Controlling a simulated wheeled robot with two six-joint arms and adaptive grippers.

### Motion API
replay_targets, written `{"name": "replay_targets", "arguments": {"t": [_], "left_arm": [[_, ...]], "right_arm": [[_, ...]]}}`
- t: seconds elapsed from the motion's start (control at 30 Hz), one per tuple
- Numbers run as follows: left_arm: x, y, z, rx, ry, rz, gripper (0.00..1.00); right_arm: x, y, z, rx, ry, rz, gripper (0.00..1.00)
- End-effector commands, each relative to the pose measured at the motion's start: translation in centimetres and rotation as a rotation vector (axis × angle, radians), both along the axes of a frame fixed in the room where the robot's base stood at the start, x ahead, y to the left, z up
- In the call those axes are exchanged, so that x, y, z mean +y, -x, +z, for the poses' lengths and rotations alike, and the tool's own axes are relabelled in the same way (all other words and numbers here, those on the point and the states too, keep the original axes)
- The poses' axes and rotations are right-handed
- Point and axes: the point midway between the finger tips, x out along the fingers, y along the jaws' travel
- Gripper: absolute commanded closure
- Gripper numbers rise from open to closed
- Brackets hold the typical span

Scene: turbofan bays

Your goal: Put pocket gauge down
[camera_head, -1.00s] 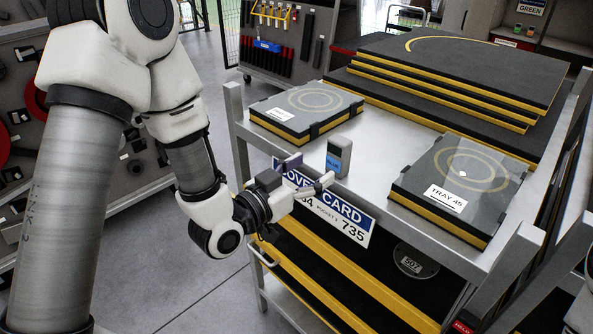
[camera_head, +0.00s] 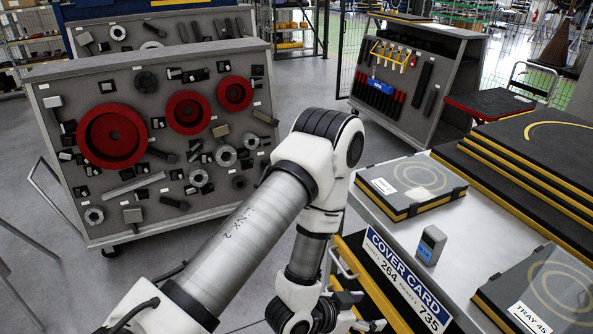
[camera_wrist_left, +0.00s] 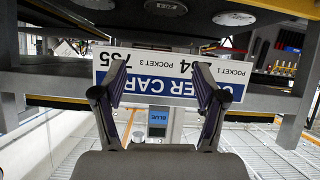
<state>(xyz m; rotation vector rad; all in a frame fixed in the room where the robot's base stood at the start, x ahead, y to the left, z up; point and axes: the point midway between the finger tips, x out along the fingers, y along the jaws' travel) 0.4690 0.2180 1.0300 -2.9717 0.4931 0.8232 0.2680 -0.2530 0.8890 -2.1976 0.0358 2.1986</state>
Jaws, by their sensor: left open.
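The pocket gauge (camera_head: 432,244), a small grey block with a blue label, stands upright on the metal cart top, apart from my gripper. In the left wrist view the gauge (camera_wrist_left: 158,122) shows upside down, between the fingers in the picture but beyond them. My left gripper (camera_head: 378,326) is low at the bottom of the head view, in front of the cart's side near the COVER CARD plate (camera_head: 402,280). In the left wrist view my left gripper (camera_wrist_left: 160,78) has its fingers spread and empty. My right gripper is not in view.
A flat tray (camera_head: 412,187) lies behind the gauge and TRAY 45 (camera_head: 545,295) lies to its right. Stacked dark boards (camera_head: 535,150) fill the cart's far side. Bare metal surrounds the gauge. A tool panel (camera_head: 160,140) stands at left, with open floor before it.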

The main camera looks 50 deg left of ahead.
Motion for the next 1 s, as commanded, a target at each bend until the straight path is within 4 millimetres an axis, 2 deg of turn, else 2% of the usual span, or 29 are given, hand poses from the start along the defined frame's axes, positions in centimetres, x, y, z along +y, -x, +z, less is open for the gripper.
{"name": "replay_targets", "arguments": {"t": [0.03, 0.07, 0.1, 0.2, 0.3, 0.4, 0.53, 0.57, 0.67, 0.77, 0.8, 0.87, 0.9, 0.97, 1.0], "left_arm": [[0.3, 3.0, -4.3, 0.199, -0.04, 0.022, 0.28], [0.7, 5.1, -6.6, 0.325, -0.064, 0.048, 0.28], [1.3, 8.1, -9.1, 0.485, -0.095, 0.086, 0.28], [2.7, 15.1, -12.9, 0.813, -0.156, 0.191, 0.28], [3.4, 19.3, -13.9, 0.991, -0.189, 0.264, 0.23], [3.6, 20.3, -14.1, 1.035, -0.195, 0.285, 0.23], [3.6, 20.0, -14.1, 1.024, -0.197, 0.279, 0.23], [3.6, 19.7, -14.1, 1.01, -0.196, 0.275, 0.23], [3.1, 17.2, -13.9, 0.886, -0.186, 0.23, 0.23], [1.6, 11.9, -12.6, 0.629, -0.138, 0.137, 0.23], [0.7, 8.3, -11.2, 0.474, -0.103, 0.1, 0.23], [-0.5, 2.7, -7.5, 0.216, -0.043, 0.051, 0.23], [-1.2, -0.5, -4.3, 0.051, -0.003, 0.024, 0.23], [-1.8, -4.2, 1.0, -0.179, 0.054, -0.005, 0.23], [-2.0, -5.9, 4.4, -0.307, 0.085, -0.019, 0.23]], "right_arm": [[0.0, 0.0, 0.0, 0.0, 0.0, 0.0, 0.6], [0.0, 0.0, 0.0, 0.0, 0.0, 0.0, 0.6], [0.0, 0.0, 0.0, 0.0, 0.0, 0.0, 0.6], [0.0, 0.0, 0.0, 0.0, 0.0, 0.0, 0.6], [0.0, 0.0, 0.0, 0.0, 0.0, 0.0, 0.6], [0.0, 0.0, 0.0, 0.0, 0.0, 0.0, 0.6], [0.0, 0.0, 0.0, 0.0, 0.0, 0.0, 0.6], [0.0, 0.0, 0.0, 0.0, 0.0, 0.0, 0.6], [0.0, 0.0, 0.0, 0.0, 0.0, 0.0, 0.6], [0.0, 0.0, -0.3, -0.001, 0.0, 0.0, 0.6], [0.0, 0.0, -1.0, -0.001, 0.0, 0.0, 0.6], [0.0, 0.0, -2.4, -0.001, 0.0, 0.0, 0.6], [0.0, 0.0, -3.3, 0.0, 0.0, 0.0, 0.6], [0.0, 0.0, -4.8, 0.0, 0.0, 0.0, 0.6], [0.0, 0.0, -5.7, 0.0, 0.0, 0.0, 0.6]]}}
